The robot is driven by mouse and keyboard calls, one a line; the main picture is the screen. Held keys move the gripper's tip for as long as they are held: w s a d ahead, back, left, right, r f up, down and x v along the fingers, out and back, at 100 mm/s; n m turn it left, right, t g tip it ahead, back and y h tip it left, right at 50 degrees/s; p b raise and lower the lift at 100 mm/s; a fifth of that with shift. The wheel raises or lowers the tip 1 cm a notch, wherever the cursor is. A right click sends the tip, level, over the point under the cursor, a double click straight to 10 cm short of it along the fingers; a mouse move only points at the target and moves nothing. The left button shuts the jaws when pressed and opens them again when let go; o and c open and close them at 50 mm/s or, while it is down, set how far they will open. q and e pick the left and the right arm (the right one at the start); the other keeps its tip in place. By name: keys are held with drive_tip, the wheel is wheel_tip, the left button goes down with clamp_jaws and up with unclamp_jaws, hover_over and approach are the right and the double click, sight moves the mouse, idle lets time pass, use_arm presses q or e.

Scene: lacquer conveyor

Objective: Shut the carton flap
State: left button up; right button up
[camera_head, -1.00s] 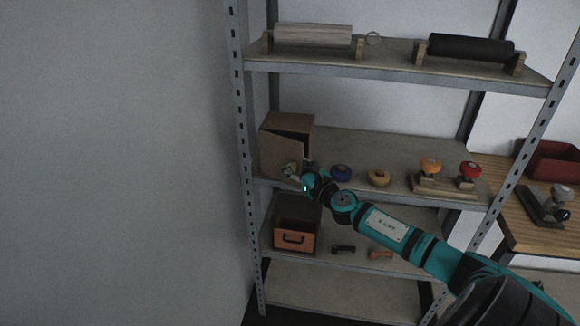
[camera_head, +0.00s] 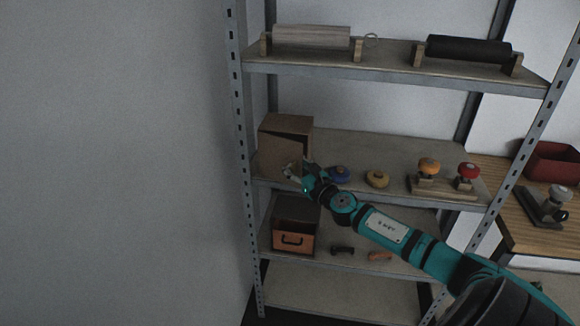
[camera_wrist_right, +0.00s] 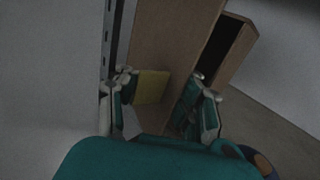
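The brown carton (camera_head: 285,124) stands at the left end of the middle shelf. Its flap (camera_head: 276,164) is at the front, partly open, with a dark gap beside it. In the right wrist view the flap (camera_wrist_right: 172,40) is a tall brown panel, with the dark gap and the carton wall (camera_wrist_right: 236,52) to its right. My right gripper (camera_head: 291,171) is at the flap's front. In the wrist view its fingers (camera_wrist_right: 162,94) are spread apart, with a yellow patch and the flap's face between them. Contact with the flap is unclear. My left gripper is not in view.
A wooden stand (camera_head: 440,186) holds orange and red knobs. An orange bin (camera_head: 294,238) is on the shelf below. A metal post (camera_head: 241,110) stands at left.

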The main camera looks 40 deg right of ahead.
drive_tip(key=o, duration=0.4)
drive_tip(key=shift+s+d+f, duration=0.1)
drive_tip(key=shift+s+d, duration=0.3)
drive_tip(key=o, duration=0.4)
drive_tip(key=shift+s, duration=0.1)
drive_tip(key=shift+c, duration=0.2)
drive_tip(key=shift+w+a, duration=0.2)
drive_tip(key=shift+a, duration=0.1)
drive_tip(key=s, duration=1.2)
drive_tip(key=shift+a, duration=0.45)
